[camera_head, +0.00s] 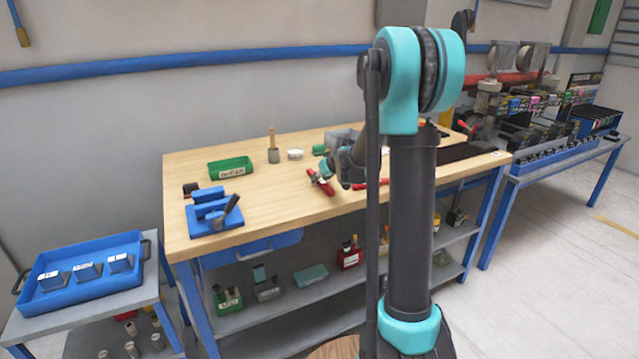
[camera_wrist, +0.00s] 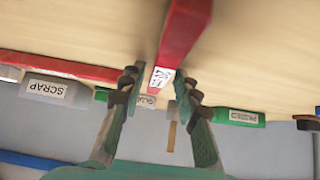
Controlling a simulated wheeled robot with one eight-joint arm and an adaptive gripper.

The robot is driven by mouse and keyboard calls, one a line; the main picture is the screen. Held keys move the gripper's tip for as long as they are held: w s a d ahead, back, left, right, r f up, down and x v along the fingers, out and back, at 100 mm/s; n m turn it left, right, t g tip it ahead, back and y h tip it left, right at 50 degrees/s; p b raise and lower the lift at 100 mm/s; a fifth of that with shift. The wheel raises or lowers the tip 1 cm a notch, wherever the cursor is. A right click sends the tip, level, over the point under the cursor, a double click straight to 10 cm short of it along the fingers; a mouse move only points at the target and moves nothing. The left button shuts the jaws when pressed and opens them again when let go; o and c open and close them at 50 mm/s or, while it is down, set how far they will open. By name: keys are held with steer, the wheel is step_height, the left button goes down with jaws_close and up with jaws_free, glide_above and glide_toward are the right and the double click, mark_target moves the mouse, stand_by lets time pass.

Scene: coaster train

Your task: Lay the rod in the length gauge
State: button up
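A red bar (camera_wrist: 183,30), which I take for the rod, runs from the top of the wrist view down between my gripper's fingers. A white label with unreadable marks is on its end. My gripper (camera_wrist: 158,82) is open, with a finger on each side of the bar's end and gaps visible. In the head view my gripper (camera_head: 320,178) is low over the workbench, by a red bar (camera_head: 313,184). A blue fixture (camera_head: 213,218) with a dark handle is at the bench's left. I cannot tell whether it is the length gauge.
A second red bar (camera_wrist: 60,66) lies left in the wrist view, near a grey SCRAP bin (camera_wrist: 55,90). A green labelled bin (camera_head: 230,168) stands at the bench's back left, with a small wood-handled tool (camera_head: 273,152) beside it. Wood (camera_head: 275,205) between fixture and gripper is clear.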

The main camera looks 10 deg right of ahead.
jaws_close()
steer(key=shift+r, duration=0.15)
